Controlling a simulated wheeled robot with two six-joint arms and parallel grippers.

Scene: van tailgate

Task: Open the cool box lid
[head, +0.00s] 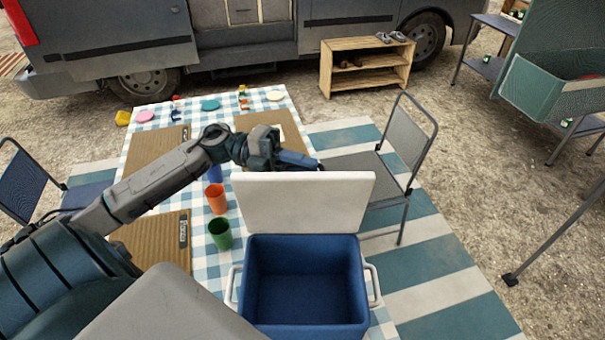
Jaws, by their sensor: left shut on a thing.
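The cool box (304,283) stands in the lower middle of the head view, with a blue inside and white handles at its sides. Its white lid (303,203) stands raised at the far edge of the box, and the inside shows empty. My left gripper (306,162) is at the lid's top edge, shut on the lid; its fingertips are partly hidden behind the edge. My right gripper is not in view.
A grey folding chair (385,165) stands right of the lid. A wooden shelf (366,66) and a van (230,35) are behind.

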